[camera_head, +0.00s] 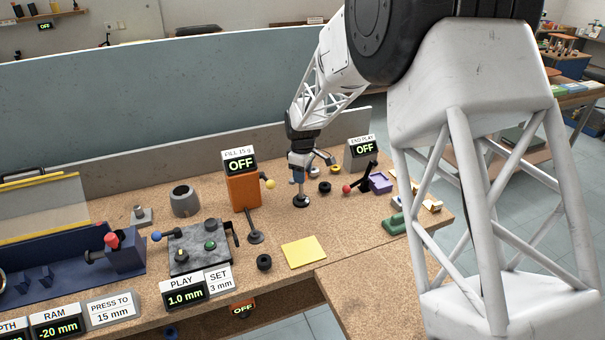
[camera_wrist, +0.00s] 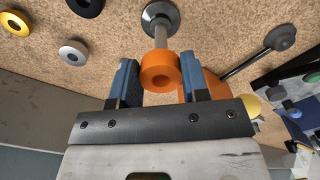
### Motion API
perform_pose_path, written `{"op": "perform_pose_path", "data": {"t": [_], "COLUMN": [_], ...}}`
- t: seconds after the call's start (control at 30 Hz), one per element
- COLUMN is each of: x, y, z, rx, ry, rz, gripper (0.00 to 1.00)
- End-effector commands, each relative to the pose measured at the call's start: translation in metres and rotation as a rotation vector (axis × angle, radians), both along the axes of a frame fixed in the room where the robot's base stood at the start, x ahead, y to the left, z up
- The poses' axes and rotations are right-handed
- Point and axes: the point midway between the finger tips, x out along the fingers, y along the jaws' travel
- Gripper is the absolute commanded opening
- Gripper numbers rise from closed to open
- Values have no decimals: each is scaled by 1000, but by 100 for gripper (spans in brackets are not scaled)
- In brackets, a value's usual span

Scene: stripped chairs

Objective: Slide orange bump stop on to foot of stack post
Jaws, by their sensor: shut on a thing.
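The orange bump stop (camera_wrist: 159,72) is a thick ring between the blue fingers of my gripper (camera_wrist: 159,82) in the wrist view. The fingers are shut on its sides. The grey stack post (camera_wrist: 161,38) rises from a round dark foot (camera_wrist: 160,18) on the bench and runs up behind the ring. I cannot tell whether the post's end is inside the ring's hole or just beyond it. In the head view my gripper (camera_head: 299,174) points down over the post's foot (camera_head: 301,201); the ring is too hidden there to make out.
Black (camera_head: 324,187), yellow (camera_head: 333,169) and white (camera_wrist: 73,53) rings lie beside the post. The orange FILL display box (camera_head: 242,190) and a slim dark stand (camera_head: 254,232) are to the left. A yellow sheet (camera_head: 303,252) lies in front.

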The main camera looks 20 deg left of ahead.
Motion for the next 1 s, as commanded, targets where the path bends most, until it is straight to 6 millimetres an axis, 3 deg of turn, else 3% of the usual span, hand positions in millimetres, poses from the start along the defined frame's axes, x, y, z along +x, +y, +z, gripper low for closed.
{"op": "perform_pose_path", "data": {"t": [1.0], "x": [0], "y": [0], "z": [-11], "rx": [-1], "ry": [1], "rz": [0], "gripper": [0]}}
